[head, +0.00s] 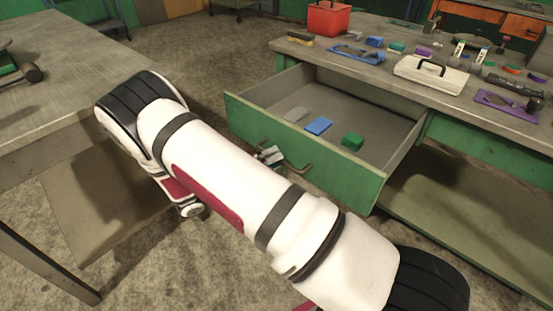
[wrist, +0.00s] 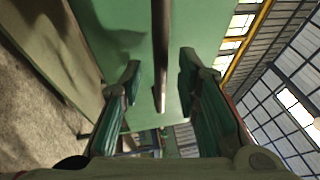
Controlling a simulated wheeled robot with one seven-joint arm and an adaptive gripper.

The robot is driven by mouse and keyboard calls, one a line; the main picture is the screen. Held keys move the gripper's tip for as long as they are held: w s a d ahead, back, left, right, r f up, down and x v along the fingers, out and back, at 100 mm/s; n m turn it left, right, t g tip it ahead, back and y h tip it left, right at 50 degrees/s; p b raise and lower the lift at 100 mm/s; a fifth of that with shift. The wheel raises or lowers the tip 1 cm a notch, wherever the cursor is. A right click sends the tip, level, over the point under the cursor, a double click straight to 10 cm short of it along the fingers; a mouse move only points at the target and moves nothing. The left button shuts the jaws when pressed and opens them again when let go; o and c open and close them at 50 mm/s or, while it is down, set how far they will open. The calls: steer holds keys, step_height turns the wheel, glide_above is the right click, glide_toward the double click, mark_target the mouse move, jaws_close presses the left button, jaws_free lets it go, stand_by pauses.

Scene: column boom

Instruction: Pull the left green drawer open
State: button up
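The left green drawer (head: 300,150) is pulled well out from the bench in the head view, its inside showing. Its handle (head: 292,160) is a metal bar on the front face, partly hidden by my arm. My gripper (head: 268,155) is at the handle's left part, mostly hidden behind my arm. In the wrist view the two fingers of my gripper (wrist: 160,75) are apart, one on each side of the dark handle bar (wrist: 160,40). A gap shows between the bar and each finger.
The bench top (head: 380,75) holds a red box (head: 328,19), a beige case (head: 430,76) and several tools. Another table (head: 60,90) stands at the left.

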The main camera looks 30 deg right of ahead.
steer(key=a+f, duration=0.2)
steer(key=a, duration=0.8)
steer(key=shift+w+a, duration=0.15)
steer(key=shift+w, duration=0.1)
steer(key=s+d+r+m+g+y, duration=0.3)
steer(key=s+r+m+y, duration=0.1)
steer(key=r+m, duration=0.35)
steer(key=s+d+r+m+g+y, duration=0.2)
steer(key=s+d+r+m+y, duration=0.15)
steer(key=r+m, duration=0.4)
steer(key=s+d+r+m+t+y, duration=0.1)
steer(key=s+d+r+m+y, duration=0.1)
steer(key=s+r+m+y, duration=0.65)
steer(key=s+a+m+t+y, duration=0.2)
steer(key=s+m+t, duration=0.1)
steer(key=s+m, duration=0.4)
steer(key=s+a+m+t+y, duration=0.25)
steer(key=s+m, duration=0.25)
steer(key=s, duration=0.5)
step_height(320, 180, up, 21)
steer(key=t+p, duration=0.3)
steer(key=p, duration=1.5)
steer(key=shift+w+n+t+p, duration=0.2)
steer(key=shift+n+t+p, duration=0.15)
steer(key=shift+n, duration=0.1)
